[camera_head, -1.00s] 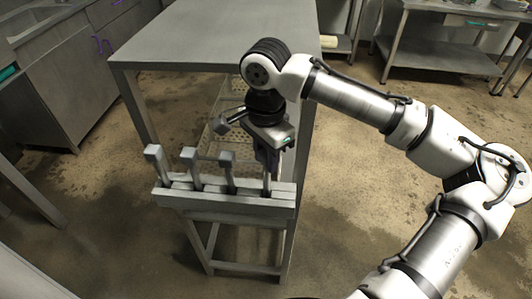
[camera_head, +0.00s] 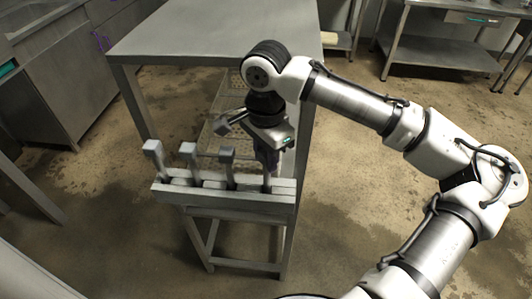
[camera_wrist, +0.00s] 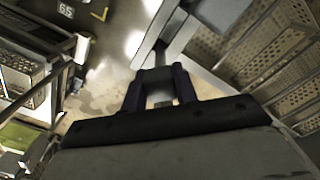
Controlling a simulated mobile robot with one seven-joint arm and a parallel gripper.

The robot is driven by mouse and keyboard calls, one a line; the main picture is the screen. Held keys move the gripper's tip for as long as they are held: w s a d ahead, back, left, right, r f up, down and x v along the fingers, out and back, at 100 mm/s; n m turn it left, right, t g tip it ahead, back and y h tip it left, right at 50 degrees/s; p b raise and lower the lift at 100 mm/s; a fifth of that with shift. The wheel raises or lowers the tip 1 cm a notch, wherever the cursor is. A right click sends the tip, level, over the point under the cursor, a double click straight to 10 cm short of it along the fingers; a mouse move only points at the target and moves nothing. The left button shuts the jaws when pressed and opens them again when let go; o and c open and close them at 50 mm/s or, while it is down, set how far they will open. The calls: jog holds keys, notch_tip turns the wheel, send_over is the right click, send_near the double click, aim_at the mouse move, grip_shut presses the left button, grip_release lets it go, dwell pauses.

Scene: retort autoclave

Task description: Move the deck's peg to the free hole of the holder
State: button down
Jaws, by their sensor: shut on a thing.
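The grey holder (camera_head: 225,198) is a slotted bar at the near edge of the metal stand in the head view. Three grey pegs with square heads stand upright in it: left (camera_head: 153,162), middle (camera_head: 190,163) and right (camera_head: 228,168). My gripper (camera_head: 268,165) points down at the right end of the bar. It is shut on a grey peg, whose shaft (camera_head: 267,184) shows below the fingers at the bar. I cannot tell how deep its lower end sits. In the wrist view the peg (camera_wrist: 160,92) is between my dark fingers.
The bare metal table top (camera_head: 210,35) lies behind the holder, with a perforated shelf (camera_head: 220,130) under it. A sink cabinet (camera_head: 60,90) stands at the left and another metal table (camera_head: 440,45) at the back right. Open floor (camera_head: 370,230) lies to the right.

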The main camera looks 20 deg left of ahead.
jog(key=shift+f, duration=0.1)
jog(key=c, duration=1)
grip_release()
